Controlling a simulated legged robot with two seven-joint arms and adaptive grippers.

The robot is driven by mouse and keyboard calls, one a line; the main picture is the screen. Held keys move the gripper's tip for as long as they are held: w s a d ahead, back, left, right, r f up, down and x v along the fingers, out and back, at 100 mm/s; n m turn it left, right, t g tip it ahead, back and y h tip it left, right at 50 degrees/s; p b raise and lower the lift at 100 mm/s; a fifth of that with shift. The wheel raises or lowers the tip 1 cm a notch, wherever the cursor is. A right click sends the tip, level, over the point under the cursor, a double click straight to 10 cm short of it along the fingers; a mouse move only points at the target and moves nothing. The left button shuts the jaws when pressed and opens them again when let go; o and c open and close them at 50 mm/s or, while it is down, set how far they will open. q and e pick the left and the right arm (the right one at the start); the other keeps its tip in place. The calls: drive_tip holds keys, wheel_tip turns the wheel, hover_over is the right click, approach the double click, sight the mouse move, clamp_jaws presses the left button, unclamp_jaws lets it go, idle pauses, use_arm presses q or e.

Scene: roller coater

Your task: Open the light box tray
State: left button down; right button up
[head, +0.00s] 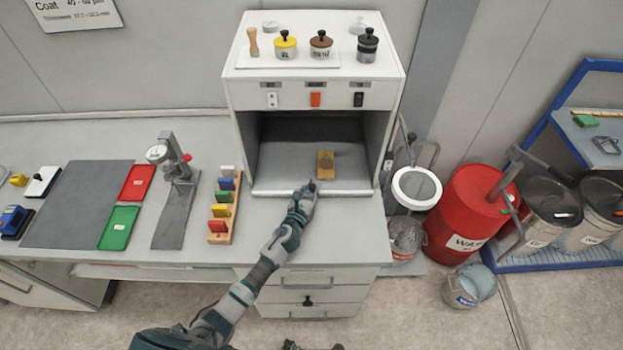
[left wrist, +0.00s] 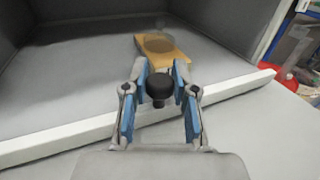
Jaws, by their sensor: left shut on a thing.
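The light box (head: 389,95) is a white cabinet with an open front on the bench. Its grey tray (head: 285,165) lies in the opening, with a white front lip (left wrist: 60,142) along the bench side. A black knob (left wrist: 160,87) shows at the lip in the left wrist view. My left gripper (head: 309,186) reaches the lip from the front; in the left wrist view its blue-padded fingers (left wrist: 160,92) are shut on the knob from both sides. Dark tips at the bottom edge of the head view may be my right gripper, too cut off to judge.
A wooden block (head: 325,165) with a dark round patch lies on the tray, behind the gripper. A rack of coloured pieces (head: 222,208) stands left of the box. A white-rimmed container (head: 416,187) and a red drum (head: 466,215) stand to the right.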

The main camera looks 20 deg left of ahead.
use_arm(q)
drive_tip(key=s+d, duration=0.1)
drive_tip(key=s, duration=0.4)
drive_tip(key=s+d, duration=0.2)
drive_tip(key=s, duration=0.3)
drive_tip(key=s+d+p, duration=0.1)
drive_tip(key=s, duration=0.4)
drive_tip(key=shift+s+d+r, duration=0.2)
drive_tip(key=shift+d, duration=0.05)
drive_tip(key=shift+s+d, duration=0.15)
drive_tip(key=shift+s, duration=0.45)
use_arm(e)
drive_tip(key=shift+d+r, duration=0.5)
drive_tip(key=shift+r, duration=0.2)
use_arm(q)
drive_tip(key=c, duration=0.9)
unclamp_jaws()
drive_tip(key=shift+s, duration=0.15)
drive_tip(key=s+a, duration=0.1)
drive_tip(key=s, duration=1.1)
drive_tip(key=shift+a, duration=0.15)
use_arm(e)
drive_tip(key=shift+d, duration=0.15)
use_arm(q)
drive_tip(key=shift+f, duration=0.1)
use_arm(e)
drive_tip(key=shift+s, duration=0.1)
